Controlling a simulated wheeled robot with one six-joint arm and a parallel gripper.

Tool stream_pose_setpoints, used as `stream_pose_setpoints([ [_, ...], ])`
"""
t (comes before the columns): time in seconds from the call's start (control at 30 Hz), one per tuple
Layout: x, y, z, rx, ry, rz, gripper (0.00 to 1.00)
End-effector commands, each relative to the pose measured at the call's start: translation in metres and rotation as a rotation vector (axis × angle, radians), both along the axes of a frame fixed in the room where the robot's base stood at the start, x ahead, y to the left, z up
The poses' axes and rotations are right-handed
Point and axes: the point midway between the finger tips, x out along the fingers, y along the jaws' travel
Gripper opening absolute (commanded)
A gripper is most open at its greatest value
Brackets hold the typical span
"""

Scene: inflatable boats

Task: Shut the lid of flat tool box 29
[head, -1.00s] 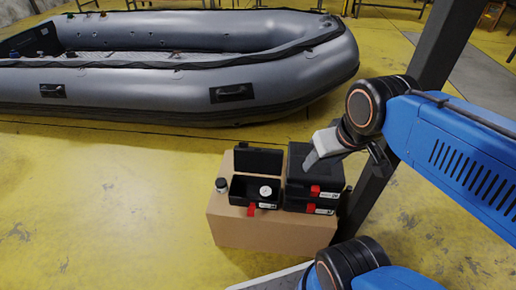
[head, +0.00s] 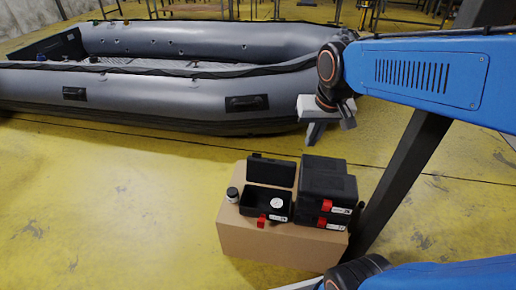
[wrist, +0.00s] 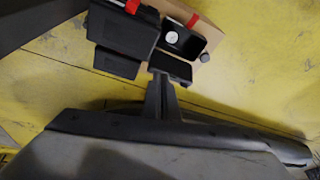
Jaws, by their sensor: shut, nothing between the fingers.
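A small flat black tool box (head: 264,205) stands open on a cardboard box, its lid (head: 270,172) upright at the back. It has a red latch (head: 262,221) and a label too small to read, so I cannot confirm number 29. A white round thing (head: 277,203) lies inside. In the wrist view the open box (wrist: 180,45) shows with its lid (wrist: 171,68) toward my gripper. My gripper (head: 312,138) is shut and empty, above and behind the boxes, apart from the lid. It also shows in the wrist view (wrist: 160,82).
Two closed black boxes (head: 328,183) are stacked right beside the open one. A small dark jar (head: 232,195) stands at its left on the cardboard box (head: 270,245). A grey inflatable boat (head: 190,100) lies behind. A dark post (head: 405,175) rises at right.

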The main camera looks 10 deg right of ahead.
Motion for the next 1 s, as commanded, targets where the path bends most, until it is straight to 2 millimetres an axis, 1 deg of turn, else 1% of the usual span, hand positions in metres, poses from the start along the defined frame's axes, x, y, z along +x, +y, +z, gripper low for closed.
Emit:
stream_pose_setpoints([
  [0.03,0.015,0.003,-0.002,0.003,0.014,-0.009,0.00],
  [0.1,0.033,0.006,-0.004,0.006,0.030,-0.026,0.00],
  [0.27,0.076,0.015,-0.013,0.014,0.064,-0.068,0.00],
  [0.47,0.129,0.029,-0.032,0.022,0.105,-0.120,0.00],
  [0.6,0.166,0.039,-0.051,0.025,0.134,-0.156,0.00],
  [0.67,0.181,0.044,-0.060,0.025,0.147,-0.172,0.00],
  [0.8,0.216,0.057,-0.084,0.025,0.175,-0.210,0.00],
  [0.9,0.238,0.065,-0.103,0.024,0.195,-0.235,0.00],
  [1.0,0.257,0.073,-0.121,0.023,0.210,-0.257,0.00],
])
